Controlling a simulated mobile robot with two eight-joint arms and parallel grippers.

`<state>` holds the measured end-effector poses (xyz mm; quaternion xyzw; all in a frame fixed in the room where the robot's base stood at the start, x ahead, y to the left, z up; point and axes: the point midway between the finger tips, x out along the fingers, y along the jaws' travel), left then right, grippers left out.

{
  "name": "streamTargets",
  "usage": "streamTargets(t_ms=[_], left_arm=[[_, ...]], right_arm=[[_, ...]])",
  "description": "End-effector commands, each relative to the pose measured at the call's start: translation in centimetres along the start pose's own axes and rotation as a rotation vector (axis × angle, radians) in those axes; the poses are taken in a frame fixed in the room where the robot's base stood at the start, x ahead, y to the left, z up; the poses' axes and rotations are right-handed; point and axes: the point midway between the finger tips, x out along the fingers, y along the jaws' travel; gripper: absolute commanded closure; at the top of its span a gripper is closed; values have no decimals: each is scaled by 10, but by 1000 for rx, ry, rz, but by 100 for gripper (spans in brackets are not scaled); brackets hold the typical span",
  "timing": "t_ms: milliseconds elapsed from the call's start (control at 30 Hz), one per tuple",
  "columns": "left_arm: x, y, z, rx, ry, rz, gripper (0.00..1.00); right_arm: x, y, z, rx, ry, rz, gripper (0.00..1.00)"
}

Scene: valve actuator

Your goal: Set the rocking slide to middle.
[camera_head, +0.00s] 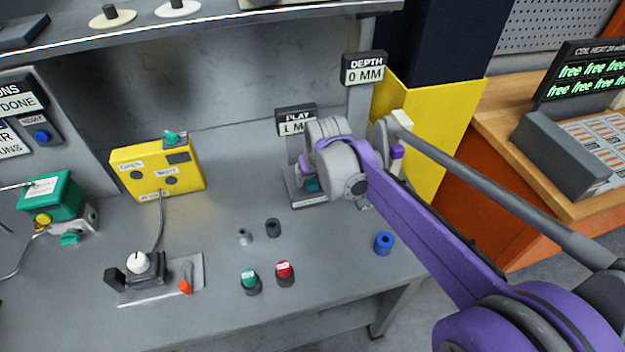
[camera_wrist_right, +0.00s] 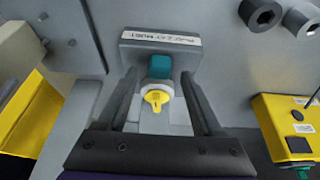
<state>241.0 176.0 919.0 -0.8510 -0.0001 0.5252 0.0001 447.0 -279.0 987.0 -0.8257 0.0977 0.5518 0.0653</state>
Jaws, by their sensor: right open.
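What looks like the rocking slide is a grey fixture with a teal block (camera_wrist_right: 160,67) and a yellow knob (camera_wrist_right: 157,98) in front of it. A labelled grey plate (camera_wrist_right: 160,40) stands behind the block. In the head view the teal part (camera_head: 312,185) shows beneath the PLAY display, largely hidden by my right wrist. My right gripper (camera_wrist_right: 158,76) is open, with one finger on each side of the teal block and yellow knob. I see gaps beside them, but contact is hard to tell. My left gripper is not in view.
The PLAY display (camera_head: 296,121) and the DEPTH display (camera_head: 364,69), reading 0 MM, stand close behind my right wrist. A yellow box (camera_head: 158,170), a green button (camera_head: 249,279), a red button (camera_head: 284,271) and a blue ring (camera_head: 384,243) are on the bench.

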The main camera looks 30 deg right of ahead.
Motion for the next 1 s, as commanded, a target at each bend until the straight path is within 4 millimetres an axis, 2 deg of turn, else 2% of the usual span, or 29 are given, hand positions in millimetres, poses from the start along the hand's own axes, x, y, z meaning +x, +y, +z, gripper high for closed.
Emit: streamTargets(t_ms=[200,400,600,1000], left_arm=[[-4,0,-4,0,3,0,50],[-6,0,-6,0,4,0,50],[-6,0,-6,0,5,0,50],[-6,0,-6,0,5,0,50]], right_arm=[[-47,0,0,0,0,0,32],[-77,0,0,0,0,0,32],[-87,0,0,0,0,0,32],[-87,0,0,0,0,0,32]])
